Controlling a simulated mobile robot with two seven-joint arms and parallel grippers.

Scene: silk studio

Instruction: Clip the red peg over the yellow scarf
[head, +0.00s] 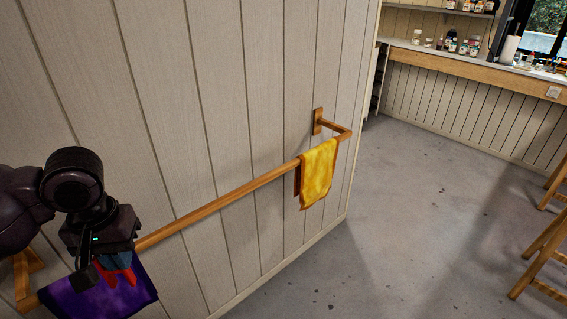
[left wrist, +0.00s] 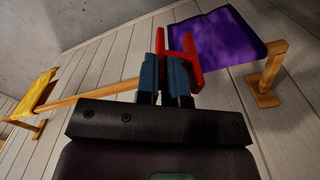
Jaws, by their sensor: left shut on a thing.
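The yellow scarf (head: 318,176) hangs over the wooden rail near its far end. In the left wrist view the yellow scarf (left wrist: 40,90) is at the left edge. My left gripper (head: 115,262) is at the near end of the rail, with its blue fingers (left wrist: 165,78) shut on the red peg (left wrist: 188,58). The red peg (head: 125,276) overlaps the purple scarf (head: 130,298) in the head view. In the left wrist view the peg is beside the edge of the purple scarf (left wrist: 222,38). I cannot tell whether they touch. My right gripper is not in view.
The wooden rail (head: 225,200) runs along the panelled wall on brackets, bare between the two scarves. Open concrete floor (head: 420,240) lies to the right. Wooden stool legs (head: 540,255) stand at the right edge. A counter (head: 470,68) with jars is at the back.

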